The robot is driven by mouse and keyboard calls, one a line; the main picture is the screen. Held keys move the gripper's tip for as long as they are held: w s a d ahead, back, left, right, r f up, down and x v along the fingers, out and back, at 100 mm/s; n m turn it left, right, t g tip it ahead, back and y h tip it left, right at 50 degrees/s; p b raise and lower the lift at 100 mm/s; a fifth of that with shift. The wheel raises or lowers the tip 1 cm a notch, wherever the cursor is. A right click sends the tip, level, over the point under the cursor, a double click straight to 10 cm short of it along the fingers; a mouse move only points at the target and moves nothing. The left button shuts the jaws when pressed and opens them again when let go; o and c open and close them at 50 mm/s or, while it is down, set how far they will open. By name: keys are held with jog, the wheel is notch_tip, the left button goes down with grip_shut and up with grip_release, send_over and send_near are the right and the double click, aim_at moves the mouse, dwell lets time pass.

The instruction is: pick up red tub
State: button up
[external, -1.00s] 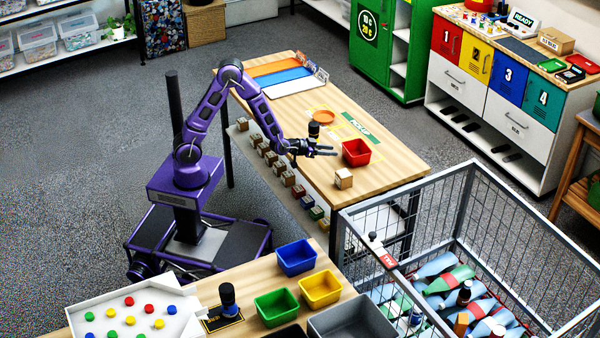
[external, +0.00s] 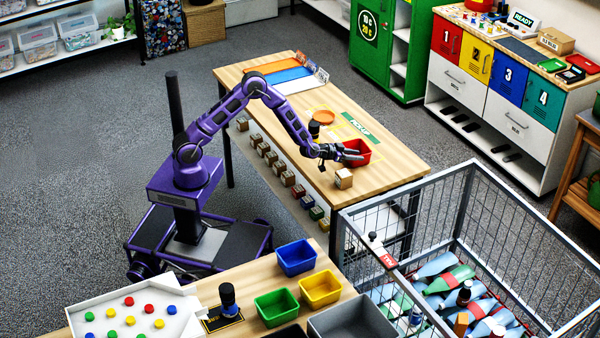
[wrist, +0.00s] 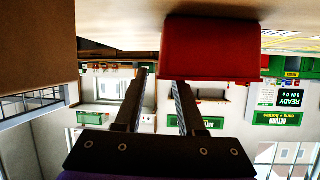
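The red tub (external: 359,150) stands on the wooden table, near the table's front right part. My gripper (external: 352,155) is at its near left side, low over the table, and overlaps it in the external view. In the wrist view, which looks upside down, the red tub (wrist: 208,52) is at the upper right, beyond the fingertips. The two fingers (wrist: 158,78) are apart, with no object clasped between them. The tub's left edge lines up with the gap, and the right finger overlaps its wall. I cannot tell if they touch.
A cardboard box (external: 344,178) sits close by, just below my gripper; the box (wrist: 38,45) fills the wrist view's upper left. A dark bottle (external: 314,129) and an orange plate (external: 323,116) stand behind. A wire cage (external: 450,250) is at the table's right end.

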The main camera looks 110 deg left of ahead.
jog(key=x, duration=0.3)
jog(key=shift+w+f, duration=0.1)
grip_shut()
dwell(1.4)
